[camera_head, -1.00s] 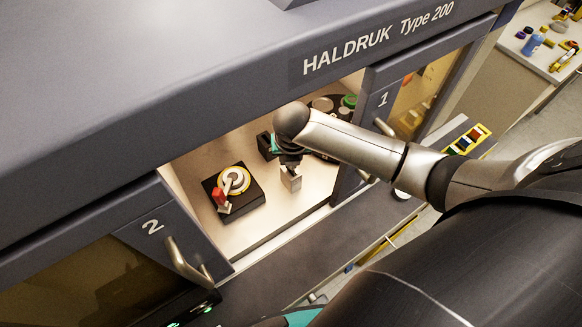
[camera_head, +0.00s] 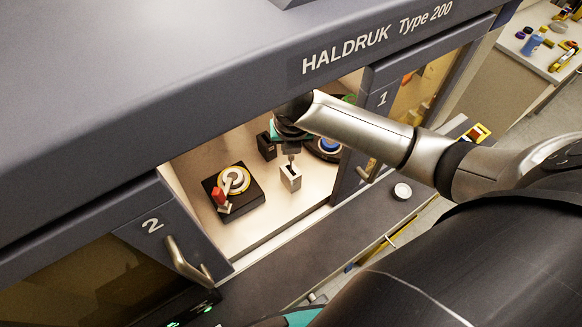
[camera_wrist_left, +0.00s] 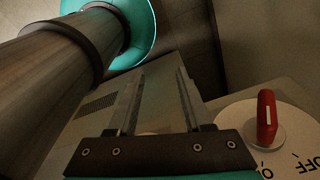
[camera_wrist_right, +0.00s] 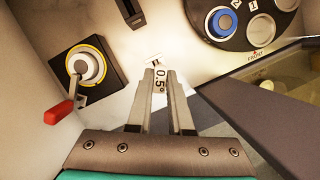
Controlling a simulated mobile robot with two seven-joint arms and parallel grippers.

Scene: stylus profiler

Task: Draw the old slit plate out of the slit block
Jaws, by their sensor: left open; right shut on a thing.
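The slit block appears to be the small pale block (camera_head: 290,180) on the chamber floor in the head view. My right gripper (camera_head: 290,152) is above it, shut on a thin grey plate (camera_head: 291,160), the slit plate. In the right wrist view the plate, marked 0.5° (camera_wrist_right: 160,80), sits between the fingertips (camera_wrist_right: 160,72). In the head view the plate's lower end overlaps the block's top; I cannot tell whether it is clear of the slot. My left gripper (camera_wrist_left: 158,75) is open and empty, away from the block.
A black base with a round dial and red-tipped lever (camera_head: 220,198) stands left of the block. A black slotted block (camera_head: 266,146) and a dark carousel (camera_head: 325,155) stand behind. Door 1's edge (camera_wrist_right: 235,100) is close on the right. A red knob (camera_wrist_left: 266,115) is near my left gripper.

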